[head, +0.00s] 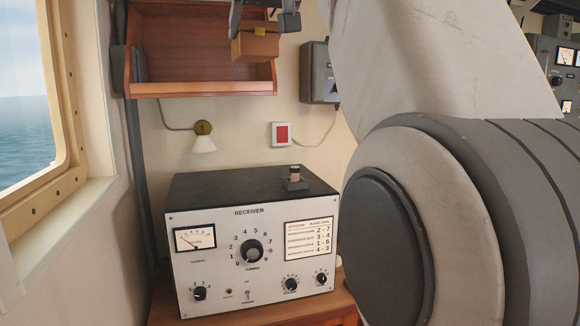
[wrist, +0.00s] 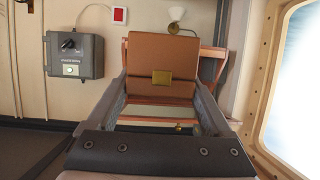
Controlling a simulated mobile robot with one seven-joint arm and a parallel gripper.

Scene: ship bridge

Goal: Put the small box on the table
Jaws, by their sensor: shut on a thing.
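The small box (head: 255,44) is brown cardboard with a yellow patch. In the head view it is at the top, in front of the right part of a wooden wall shelf. My gripper (head: 263,19) is shut on it from above, its upper part cut off by the frame. In the wrist view the box (wrist: 160,56) sits between the two fingers of my gripper (wrist: 160,88). A wooden table top (head: 331,307) shows at the bottom of the head view under a receiver; most of it is hidden.
The wooden shelf (head: 197,87) looks empty. The receiver (head: 257,262) fills much of the visible table, with a small dark knob-like object (head: 295,178) on top. A wall lamp (head: 203,143), a grey wall box (head: 317,75) and a window (head: 25,95) are around. My arm blocks the right side.

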